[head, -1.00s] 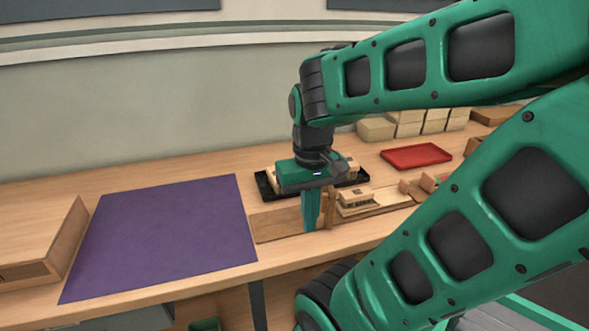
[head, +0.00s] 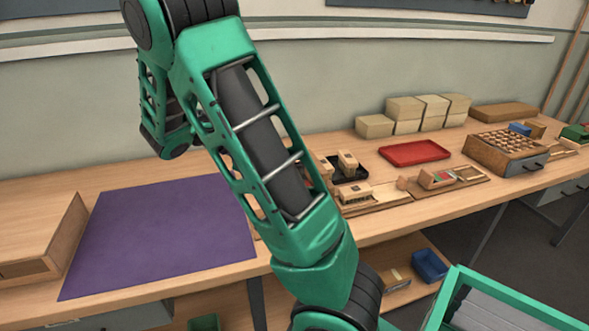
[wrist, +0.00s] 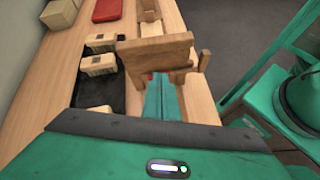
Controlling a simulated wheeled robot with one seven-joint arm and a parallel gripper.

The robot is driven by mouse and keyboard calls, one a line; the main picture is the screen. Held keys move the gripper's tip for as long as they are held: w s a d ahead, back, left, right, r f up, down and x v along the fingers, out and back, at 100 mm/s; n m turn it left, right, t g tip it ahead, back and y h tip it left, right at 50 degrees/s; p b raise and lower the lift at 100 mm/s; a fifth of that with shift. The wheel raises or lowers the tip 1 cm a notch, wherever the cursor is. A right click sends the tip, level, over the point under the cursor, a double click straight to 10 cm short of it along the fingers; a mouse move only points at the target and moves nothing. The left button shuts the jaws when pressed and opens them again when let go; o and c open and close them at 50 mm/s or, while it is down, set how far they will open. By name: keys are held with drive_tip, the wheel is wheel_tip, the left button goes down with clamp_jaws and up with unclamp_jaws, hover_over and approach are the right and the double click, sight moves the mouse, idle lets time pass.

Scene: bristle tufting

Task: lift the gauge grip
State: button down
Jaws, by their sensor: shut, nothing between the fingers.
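My gripper (wrist: 163,97) shows in the wrist view, its teal fingers closed together with nothing seen between them. A wooden piece (wrist: 155,52), which may be the gauge, stands just beyond the fingertips, with a small upright wooden tab (wrist: 205,60) at its right end. The tab may be the grip; I cannot tell for sure. The fingers overlap the near side of this wood in the picture, and whether they touch it is unclear. In the head view my arm hides the gripper and this part of the bench.
A black tray (head: 352,174) with pale blocks lies behind the arm; it also shows in the wrist view (wrist: 92,75). A red tray (head: 415,153), stacked cream boxes (head: 375,126) and a drawer box (head: 505,153) stand to the right. A purple mat (head: 155,240) is clear at left.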

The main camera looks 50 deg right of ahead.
drive_tip(key=w+a+r+n+h, duration=0.1)
drive_tip(key=w+a+n+h, duration=0.1)
drive_tip(key=w+n+h, duration=0.15)
drive_tip(key=x, duration=0.9)
drive_tip(key=shift+d+f+g, duration=0.2)
drive_tip(key=shift+g, duration=0.2)
drive_tip(key=shift+s+y, duration=0.15)
drive_tip(key=shift+y, duration=0.1)
